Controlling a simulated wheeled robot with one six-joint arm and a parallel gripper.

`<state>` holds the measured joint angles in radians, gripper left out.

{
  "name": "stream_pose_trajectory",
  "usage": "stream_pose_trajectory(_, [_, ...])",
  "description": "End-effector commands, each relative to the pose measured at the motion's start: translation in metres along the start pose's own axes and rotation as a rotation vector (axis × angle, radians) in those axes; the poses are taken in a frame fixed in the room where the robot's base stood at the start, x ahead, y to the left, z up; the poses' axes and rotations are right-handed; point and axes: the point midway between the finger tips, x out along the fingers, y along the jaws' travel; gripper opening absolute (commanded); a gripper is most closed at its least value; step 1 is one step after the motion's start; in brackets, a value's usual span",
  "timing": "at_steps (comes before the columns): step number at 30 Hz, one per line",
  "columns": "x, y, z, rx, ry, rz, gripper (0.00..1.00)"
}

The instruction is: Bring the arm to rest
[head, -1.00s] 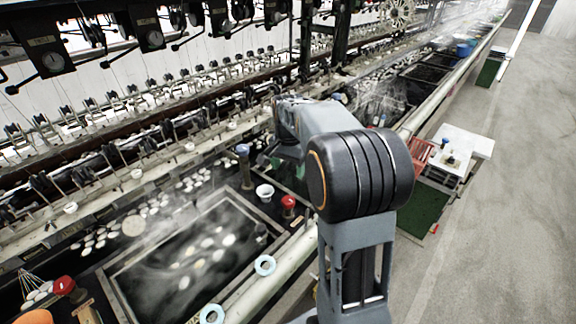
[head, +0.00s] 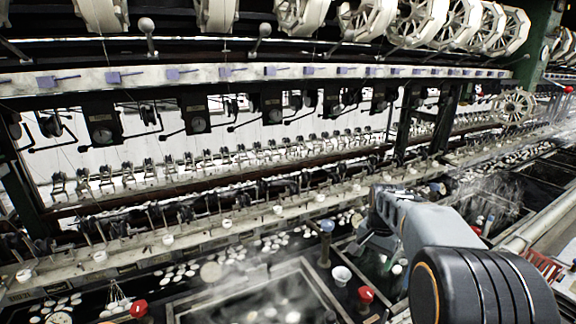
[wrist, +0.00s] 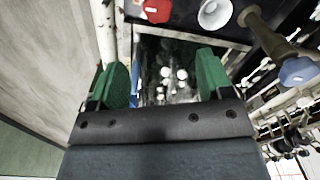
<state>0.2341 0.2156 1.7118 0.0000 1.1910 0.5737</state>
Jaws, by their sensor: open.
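My arm reaches in from the lower right of the head view, with its grey forearm (head: 430,225) pointing away over the basin row. In the wrist view my gripper (wrist: 162,78) shows two green fingers spread wide apart, with nothing between them. A dark basin (wrist: 185,50) with pale cocoons lies beyond the fingers. In the head view the fingers are mostly hidden by the arm.
A steaming basin (head: 305,265) lies left of my arm. A blue-topped post (head: 326,240), a white cup (head: 342,275) and a red-topped item (head: 365,297) stand between them. Reeling machinery with white wheels (head: 365,20) runs along behind.

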Motion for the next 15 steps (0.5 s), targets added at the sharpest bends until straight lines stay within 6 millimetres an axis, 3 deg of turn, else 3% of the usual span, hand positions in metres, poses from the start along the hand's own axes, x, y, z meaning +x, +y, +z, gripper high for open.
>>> stream_pose_trajectory(1, [0.015, 0.005, 0.008, -0.067, -0.016, 0.010, 0.73])
stream_pose_trajectory(3, [0.020, 0.013, 0.025, -0.181, -0.005, 0.002, 0.73])
stream_pose_trajectory(15, [0.014, 0.053, 0.157, -0.719, 0.180, -0.073, 0.73])
